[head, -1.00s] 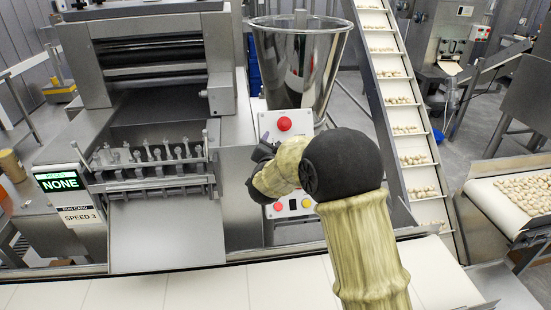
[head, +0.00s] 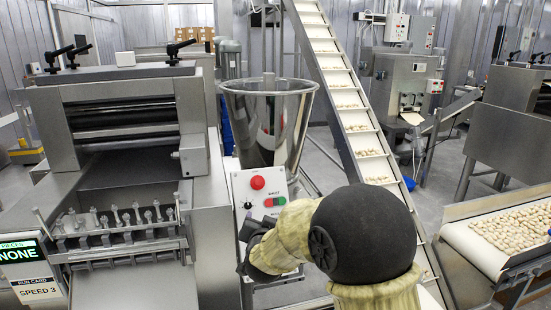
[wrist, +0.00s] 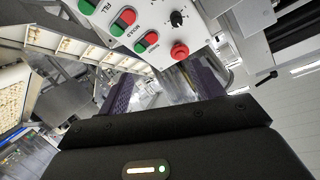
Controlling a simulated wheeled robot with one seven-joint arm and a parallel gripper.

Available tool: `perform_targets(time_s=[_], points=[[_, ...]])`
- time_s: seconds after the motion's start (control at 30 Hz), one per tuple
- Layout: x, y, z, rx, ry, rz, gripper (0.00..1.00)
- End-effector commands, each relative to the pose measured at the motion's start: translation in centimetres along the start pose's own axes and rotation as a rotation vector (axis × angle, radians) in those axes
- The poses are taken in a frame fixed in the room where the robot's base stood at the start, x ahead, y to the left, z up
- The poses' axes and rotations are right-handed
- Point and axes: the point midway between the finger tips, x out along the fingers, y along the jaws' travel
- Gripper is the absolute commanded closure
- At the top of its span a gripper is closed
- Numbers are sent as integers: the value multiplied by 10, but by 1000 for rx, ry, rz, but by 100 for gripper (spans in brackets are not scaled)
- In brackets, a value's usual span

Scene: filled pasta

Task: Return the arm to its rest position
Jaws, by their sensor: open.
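My arm is raised in front of the machine in the head view, covered in a pale yellowish sleeve with a dark round joint. My gripper (head: 252,244) is at its end, pointing left, in front of the control panel (head: 258,192) in that view. In the wrist view the two dark fingers of my gripper (wrist: 163,80) stand wide apart with nothing between them. The control panel (wrist: 160,15) shows close beyond the fingers there, with red and green buttons and a black knob. I cannot tell the exact gap between gripper and panel.
A forming machine (head: 130,95) stands at left, with a steel hopper (head: 268,115) beside it. An inclined conveyor (head: 352,110) carrying pasta pieces rises behind my arm. Another conveyor (head: 460,238) with pasta lies at right. Open floor (head: 440,180) shows between them.

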Motion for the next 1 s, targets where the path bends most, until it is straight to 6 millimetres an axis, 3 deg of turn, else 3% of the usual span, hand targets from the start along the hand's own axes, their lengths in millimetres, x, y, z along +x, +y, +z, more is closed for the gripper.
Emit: perform_targets(time_s=[0.27, 0.5, 0.6, 0.7, 0.77, 1.0], points=[[-68, 100, 28, -161, -407, 69, 34], [-172, 189, 65, -264, -790, 185, 34], [-216, 216, 76, -289, -924, 234, 34], [-244, 231, 84, -303, -1010, 264, 34], [-252, 236, 86, -307, -1037, 273, 34], [-255, 237, 87, -309, -1049, 276, 34]])
